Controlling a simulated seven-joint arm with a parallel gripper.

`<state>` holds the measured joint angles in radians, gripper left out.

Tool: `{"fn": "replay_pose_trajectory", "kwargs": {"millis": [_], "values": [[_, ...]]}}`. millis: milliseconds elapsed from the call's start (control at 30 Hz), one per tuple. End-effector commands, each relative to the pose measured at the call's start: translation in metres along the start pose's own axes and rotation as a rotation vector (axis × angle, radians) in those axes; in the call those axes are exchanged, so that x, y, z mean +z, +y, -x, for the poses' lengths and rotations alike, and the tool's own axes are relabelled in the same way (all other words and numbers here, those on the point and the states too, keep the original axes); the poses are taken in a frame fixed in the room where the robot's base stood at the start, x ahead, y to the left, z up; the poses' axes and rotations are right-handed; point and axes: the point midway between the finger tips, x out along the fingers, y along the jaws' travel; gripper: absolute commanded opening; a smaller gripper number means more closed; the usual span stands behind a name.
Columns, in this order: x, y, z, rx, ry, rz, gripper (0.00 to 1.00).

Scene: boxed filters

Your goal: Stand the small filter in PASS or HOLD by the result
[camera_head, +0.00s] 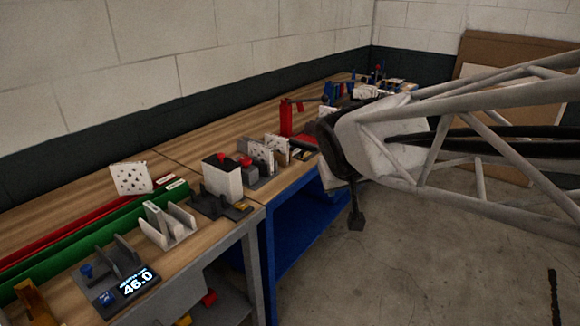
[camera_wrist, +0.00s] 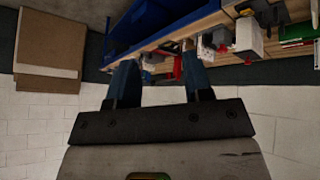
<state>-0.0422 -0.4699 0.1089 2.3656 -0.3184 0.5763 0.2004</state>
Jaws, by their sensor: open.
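White perforated plates, which look like filters, show in the head view. One (camera_head: 132,178) stands tilted at the red channel (camera_head: 75,232); two others (camera_head: 262,157) stand in a holder farther along the bench. I cannot tell which is the small filter. A green channel (camera_head: 85,238) runs in front of the red one. Small labels near their far ends are unreadable, so I cannot tell which is PASS or HOLD. A display (camera_head: 137,283) reads 46.0. My gripper (camera_head: 356,216) is off the bench's front edge; in the wrist view its fingers (camera_wrist: 160,80) are apart with nothing between them.
A white box (camera_head: 222,178) with a red knob near it, a grey-white slotted holder (camera_head: 168,223) and a dark slotted stand (camera_head: 118,260) crowd the front of the wooden bench. A red upright (camera_head: 286,117) stands farther back. Open floor lies right of the bench.

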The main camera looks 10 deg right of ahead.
Motion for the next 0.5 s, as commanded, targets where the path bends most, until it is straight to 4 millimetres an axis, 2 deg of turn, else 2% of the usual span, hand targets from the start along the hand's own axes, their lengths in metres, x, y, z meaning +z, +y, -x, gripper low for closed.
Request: {"fn": "replay_pose_trajectory", "kwargs": {"millis": [33,200,333,500], "values": [[0.023,0.001,0.007,-0.008,-0.043,-0.018,0.46],[0.094,-0.003,0.025,-0.061,-0.197,-0.062,0.46],[0.134,-0.010,0.036,-0.107,-0.283,-0.082,0.46],[0.160,-0.017,0.043,-0.145,-0.341,-0.093,0.46]]}}
